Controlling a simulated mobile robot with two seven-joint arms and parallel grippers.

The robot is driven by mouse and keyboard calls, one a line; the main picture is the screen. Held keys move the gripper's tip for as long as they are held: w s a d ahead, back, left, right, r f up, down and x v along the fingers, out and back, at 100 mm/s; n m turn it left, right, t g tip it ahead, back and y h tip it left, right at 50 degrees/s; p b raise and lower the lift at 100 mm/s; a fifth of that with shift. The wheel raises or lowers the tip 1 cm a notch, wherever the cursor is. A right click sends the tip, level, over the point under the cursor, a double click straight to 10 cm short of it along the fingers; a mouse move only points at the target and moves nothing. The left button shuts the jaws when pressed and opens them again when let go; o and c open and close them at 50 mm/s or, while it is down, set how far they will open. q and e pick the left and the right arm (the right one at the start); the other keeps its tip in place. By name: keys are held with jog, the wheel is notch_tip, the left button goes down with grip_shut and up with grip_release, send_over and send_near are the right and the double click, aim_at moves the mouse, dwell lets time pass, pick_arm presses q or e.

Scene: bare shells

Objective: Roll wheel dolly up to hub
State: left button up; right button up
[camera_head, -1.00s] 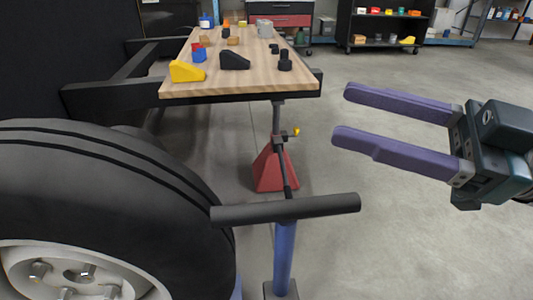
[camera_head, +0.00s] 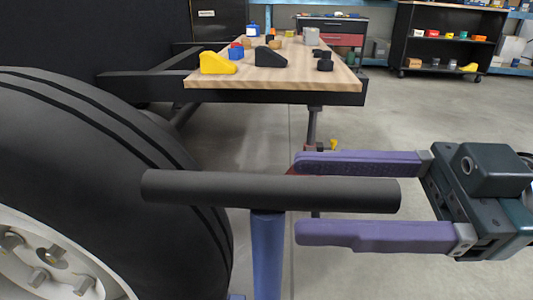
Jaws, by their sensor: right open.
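The wheel (camera_head: 150,170), a black tire with a pale rim and several lug nuts, stands upright at the left. The dolly's blue post (camera_head: 267,255) rises beside it and carries a black horizontal handle bar (camera_head: 270,191). My right gripper (camera_head: 298,198) comes in from the right, open, with its two purple fingers apart. In the picture the right end of the bar lies between the fingers; I cannot tell if either touches it. The hub is not clearly seen. My left gripper is not in view.
A wooden workbench (camera_head: 290,78) with wedges and small blocks stands ahead on a dark frame. A red stand shows partly behind the upper finger. A dark shelf cart (camera_head: 447,45) is at the back right. The floor (camera_head: 420,115) at the right is clear.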

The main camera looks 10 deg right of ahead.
jog(key=shift+w+a, duration=0.15)
jog(key=shift+a, duration=0.5)
grip_shut()
dwell(1.0)
